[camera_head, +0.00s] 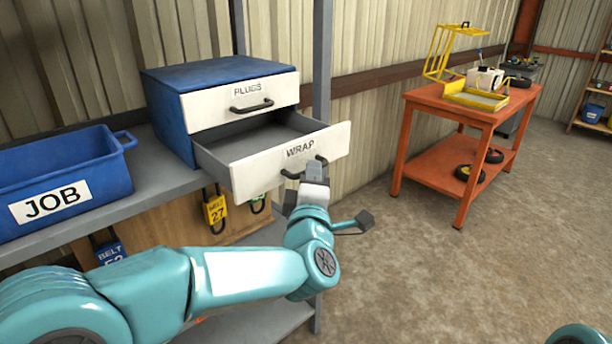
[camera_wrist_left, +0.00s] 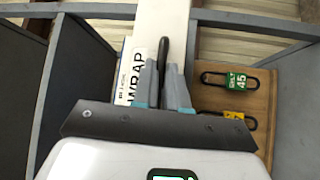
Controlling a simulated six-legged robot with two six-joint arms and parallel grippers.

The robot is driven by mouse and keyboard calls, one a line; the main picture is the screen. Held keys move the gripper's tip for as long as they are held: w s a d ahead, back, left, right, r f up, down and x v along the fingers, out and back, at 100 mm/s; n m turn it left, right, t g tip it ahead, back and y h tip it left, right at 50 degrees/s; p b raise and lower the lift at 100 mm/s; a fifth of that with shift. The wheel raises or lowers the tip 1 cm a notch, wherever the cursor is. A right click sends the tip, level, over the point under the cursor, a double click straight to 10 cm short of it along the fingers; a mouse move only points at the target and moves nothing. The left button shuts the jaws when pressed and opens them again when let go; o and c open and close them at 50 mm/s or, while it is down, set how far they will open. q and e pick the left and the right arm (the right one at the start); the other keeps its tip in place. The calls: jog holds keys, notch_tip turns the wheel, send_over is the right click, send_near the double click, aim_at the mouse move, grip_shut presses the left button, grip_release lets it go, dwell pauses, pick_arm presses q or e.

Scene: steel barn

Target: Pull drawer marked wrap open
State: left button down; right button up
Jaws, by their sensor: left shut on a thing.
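A blue two-drawer cabinet (camera_head: 160,108) stands on the grey shelf. Its lower drawer, with a white front marked WRAP (camera_head: 262,166), is pulled well out, and the part of its inside that shows looks empty. The upper drawer marked PLUGS (camera_head: 243,101) is closed. My left gripper (camera_head: 315,172) is at the dark handle (camera_head: 292,175) of the WRAP drawer. In the left wrist view the fingers (camera_wrist_left: 162,85) are shut on that handle (camera_wrist_left: 163,52), beside the WRAP label (camera_wrist_left: 133,75). My right gripper is not in view.
A blue bin marked JOB (camera_head: 75,187) sits on the shelf left of the cabinet. Tagged belts (camera_head: 215,210) hang on a wooden board below the shelf. A grey post (camera_head: 322,60) rises just behind the drawer. An orange table (camera_head: 465,110) stands at the right, with clear floor before it.

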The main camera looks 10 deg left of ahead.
pick_arm(q)
jog(key=shift+r, duration=0.1)
jog(key=c, duration=1.2)
grip_release()
jog(key=shift+o, duration=0.2)
jog(key=s+d+f+b, duration=0.1)
jog(key=s+f+b, duration=0.1)
jog(key=s, duration=1.4)
jog(key=shift+d+f, duration=0.2)
jog(key=shift+d, duration=0.2)
